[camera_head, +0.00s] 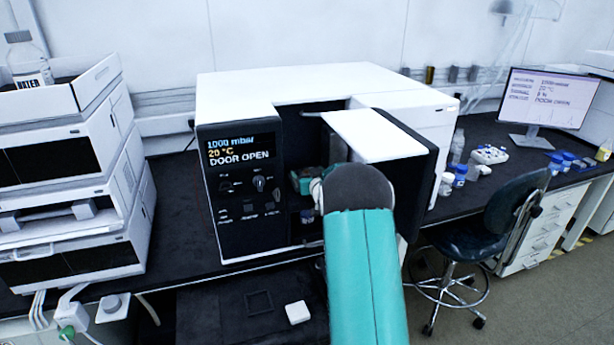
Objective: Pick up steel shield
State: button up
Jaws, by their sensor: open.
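My teal arm reaches from the bottom of the picture into the open front of a white instrument (290,85). My gripper (308,182) is inside the opening, small and partly hidden by my own arm's rounded dark joint. It is open, and I see nothing held in it. I cannot make out a steel shield for sure; the inside of the chamber is dark and largely covered by my arm. The instrument's dark front panel (240,185) reads 1000 mbar, 20 °C and DOOR OPEN.
The white-topped door (372,136) juts out above and right of my gripper. A small white block (297,312) and a dark square frame (259,303) lie in front. Stacked units (70,165) stand left. Bottles, a monitor (548,100) and a chair (495,225) are right.

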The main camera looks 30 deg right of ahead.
jog(key=c, duration=1.2)
jog(key=shift+r, duration=0.1)
jog(key=shift+r, duration=1.5)
jog(key=shift+s+r, duration=0.2)
jog(key=shift+s, duration=0.05)
jog(key=f+v, duration=0.1)
jog(key=v, duration=0.4)
jog(key=f+v, duration=0.1)
jog(key=v, duration=1.1)
jog(key=shift+s+f, duration=0.4)
jog(key=shift+s, duration=0.1)
